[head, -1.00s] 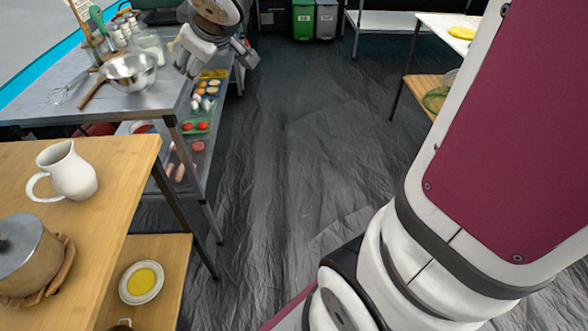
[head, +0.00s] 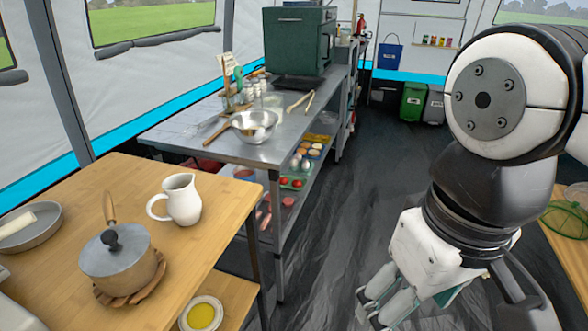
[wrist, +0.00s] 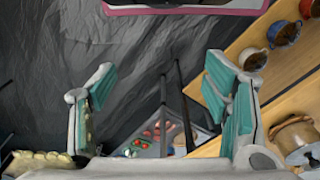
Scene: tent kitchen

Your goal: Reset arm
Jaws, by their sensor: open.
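My arm is folded at the right side of the head view. My gripper (head: 378,308) points downward over the dark floor there, to the right of the steel table (head: 250,152). In the wrist view, my gripper (wrist: 158,85) has its two teal-padded fingers spread wide apart. The fingertips are partly cut off by the lower edge of the head view.
A wooden table (head: 135,178) at left carries a lidded pot (head: 118,265), a white pitcher (head: 181,200) and a pan (head: 30,222). Another wooden shelf (head: 562,250) is at right. The floor aisle (head: 335,205) is clear.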

